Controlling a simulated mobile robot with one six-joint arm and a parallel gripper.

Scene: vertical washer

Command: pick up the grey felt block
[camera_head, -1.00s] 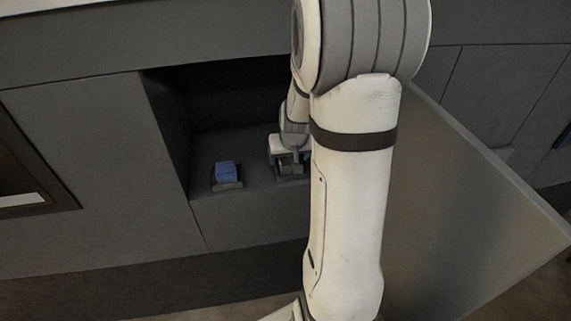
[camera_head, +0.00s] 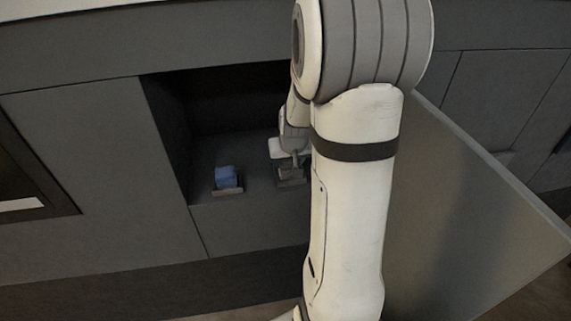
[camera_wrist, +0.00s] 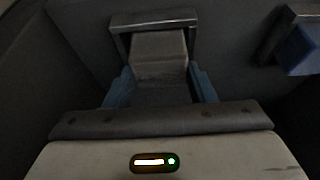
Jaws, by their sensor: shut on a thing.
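The grey felt block (camera_wrist: 160,52) is in the middle of the wrist view, in front of a grey, frame-like holder (camera_wrist: 152,19). My gripper (camera_wrist: 160,82) has its blue fingers on either side of the block and is shut on it. I cannot tell whether the block is clear of the holder. In the head view my gripper (camera_head: 291,168) is inside the open compartment, low and near its front edge. My arm hides part of that area, and the block is hard to make out there.
A blue block (camera_head: 226,176) sits in a similar holder (camera_head: 227,191) to the left; it also shows at the right edge of the wrist view. The compartment's left wall (camera_head: 165,125) is close beside it. An open door panel (camera_head: 475,210) stands on the right.

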